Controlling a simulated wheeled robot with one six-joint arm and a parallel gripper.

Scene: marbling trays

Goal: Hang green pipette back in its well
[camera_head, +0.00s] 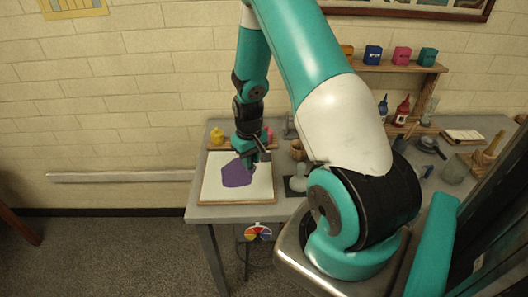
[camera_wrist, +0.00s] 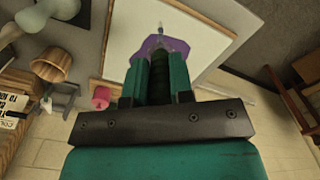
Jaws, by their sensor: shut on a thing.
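The green pipette (camera_wrist: 160,78) is between my fingers in the wrist view. Its dark body is mostly hidden by them, and its thin pale tip points out over a purple patch (camera_wrist: 181,48). My gripper (camera_head: 260,158) is shut on the pipette, above the back right part of the marbling tray. The wood-framed white tray (camera_head: 208,182) carries the purple patch (camera_head: 236,174). Behind it, a wooden rack (camera_head: 222,147) holds a yellow pipette bulb (camera_head: 217,136) and a pink one (camera_head: 269,134), which also shows in the wrist view (camera_wrist: 101,97). The rack's middle is hidden by my gripper.
A wooden pot (camera_head: 298,150) and a grey piece (camera_head: 298,184) stand right of the tray. A shelf (camera_head: 392,67) with paint boxes and bottles (camera_head: 402,110) is at the back right. A colour wheel (camera_head: 258,232) hangs at the table's front. My arm hides the table's middle.

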